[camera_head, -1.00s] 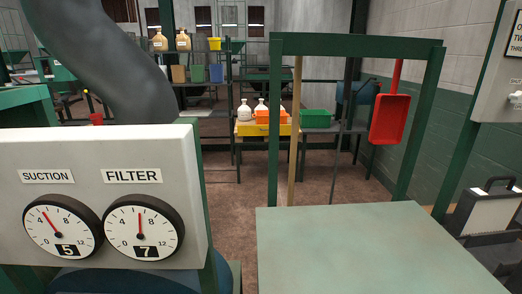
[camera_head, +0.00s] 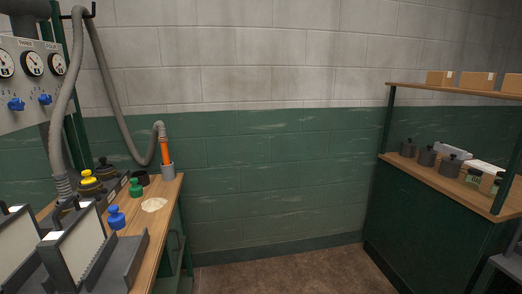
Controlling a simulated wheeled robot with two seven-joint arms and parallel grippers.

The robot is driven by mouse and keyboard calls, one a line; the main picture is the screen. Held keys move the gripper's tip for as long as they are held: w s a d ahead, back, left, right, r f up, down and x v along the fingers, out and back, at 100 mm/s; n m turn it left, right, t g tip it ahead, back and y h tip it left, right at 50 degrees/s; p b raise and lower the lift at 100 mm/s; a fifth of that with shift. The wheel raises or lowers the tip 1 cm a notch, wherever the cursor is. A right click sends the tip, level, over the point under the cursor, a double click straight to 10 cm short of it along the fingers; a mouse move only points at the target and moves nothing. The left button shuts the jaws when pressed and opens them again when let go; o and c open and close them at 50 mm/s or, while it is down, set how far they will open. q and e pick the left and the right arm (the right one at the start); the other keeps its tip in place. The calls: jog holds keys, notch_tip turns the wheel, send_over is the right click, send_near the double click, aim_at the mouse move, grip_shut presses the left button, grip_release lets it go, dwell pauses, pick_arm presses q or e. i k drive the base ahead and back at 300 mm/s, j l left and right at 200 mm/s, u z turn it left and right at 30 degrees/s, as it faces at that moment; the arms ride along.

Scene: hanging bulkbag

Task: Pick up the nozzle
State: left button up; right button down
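The nozzle (camera_head: 165,148) is an orange tube on the end of a grey ribbed hose (camera_head: 123,128). It stands upright in a grey cup-like holder (camera_head: 168,171) at the far right corner of the wooden bench at left. The hose loops up from it to a dark hook near the top left. Neither of my grippers is in view.
The wooden bench (camera_head: 167,206) also holds a green-topped weight-like piece (camera_head: 136,188), a blue one (camera_head: 116,217), a yellow one (camera_head: 89,181), a pale patch (camera_head: 154,205) and white upright panels (camera_head: 78,246). A green cabinet (camera_head: 420,225) stands at right. The floor (camera_head: 290,272) between is clear.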

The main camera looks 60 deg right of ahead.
aim_at(163, 140)
jog(key=l+z, duration=0.15)
jog(key=z, duration=1.05)
jog(key=i+l, duration=0.4)
jog(key=i+l+z, duration=0.15)
jog(key=i+l, duration=0.25)
jog(key=i, duration=0.15)
jog(key=i+l, duration=0.35)
jog(key=i, duration=0.15)
